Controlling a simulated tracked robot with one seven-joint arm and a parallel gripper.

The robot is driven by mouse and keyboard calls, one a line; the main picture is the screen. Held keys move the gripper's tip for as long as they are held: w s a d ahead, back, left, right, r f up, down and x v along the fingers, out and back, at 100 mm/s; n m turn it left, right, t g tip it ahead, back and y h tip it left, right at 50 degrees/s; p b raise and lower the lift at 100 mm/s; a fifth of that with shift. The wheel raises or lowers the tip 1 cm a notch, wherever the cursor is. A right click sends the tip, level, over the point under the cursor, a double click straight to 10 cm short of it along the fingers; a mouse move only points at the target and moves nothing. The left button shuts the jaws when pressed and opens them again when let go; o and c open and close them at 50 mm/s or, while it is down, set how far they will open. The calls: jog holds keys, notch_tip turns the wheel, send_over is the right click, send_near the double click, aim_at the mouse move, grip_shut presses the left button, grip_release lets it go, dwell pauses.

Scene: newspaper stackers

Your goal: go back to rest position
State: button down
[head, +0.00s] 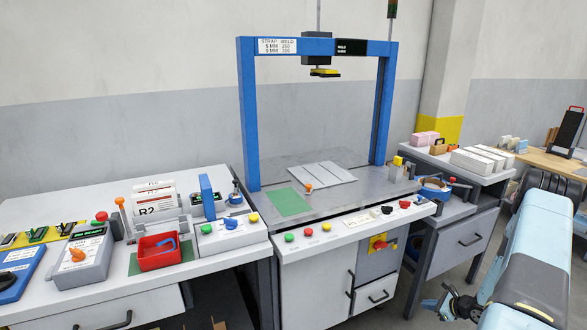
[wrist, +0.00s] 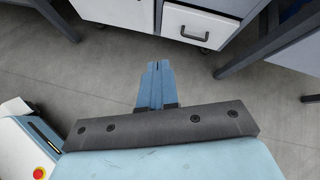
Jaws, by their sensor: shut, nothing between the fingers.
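My gripper (wrist: 157,84) shows in the wrist view as pale blue fingers pressed together, with nothing between them. It hangs over bare grey floor, in front of the white cabinet (wrist: 125,12) with a drawer. In the head view, my light blue arm reaches in from the lower right, to the right of the strapping machine. A dark end part of my arm (head: 455,303) shows low at its left side, apart from the benches. The fingertips are not clear in the head view.
The strapping machine (head: 247,120) with its blue arch stands at the middle. A left bench (head: 50,214) holds a red bin (head: 158,262) and controls. A side table (head: 440,160) bears white stacks. A wooden table (head: 550,165) stands far right. Floor under my gripper is clear.

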jog(key=w+a+r+n+g+y, duration=0.1)
jog(key=a+r+n, duration=0.25)
jog(key=r, duration=0.65)
jog(key=w+a+r+n+g, duration=0.1)
jog(key=a+r+n, duration=0.3)
jog(key=r, duration=0.7)
jog(key=w+a+r+n+g+y, duration=0.1)
jog(key=a+r+n, duration=0.3)
jog(key=r, duration=0.6)
jog(key=s+a+r+n+g+h, duration=0.1)
jog(key=s+a+r+n, duration=0.2)
jog(key=s+a+r, duration=0.45)
jog(key=s+a+r+n+g+h, duration=0.1)
jog(key=s+a+r+n, duration=0.2)
jog(key=r, duration=0.7)
jog(key=s+a+r+n+h, duration=0.1)
jog(key=s+r, duration=0.3)
jog(key=s, duration=0.4)
jog(key=s+a+r+n+t+h, duration=0.1)
jog(key=s+a+r+n+h, duration=0.1)
jog(key=s, duration=0.6)
jog(key=s+a+r+n+t+h, duration=0.1)
jog(key=s+a+r+n+h, duration=0.1)
jog(key=s+r+n, duration=0.3)
jog(key=shift+s+r+h, duration=0.5)
jog(key=shift+s+r, duration=0.6)
jog(key=shift+s, duration=0.35)
jog(key=shift+n, duration=0.25)
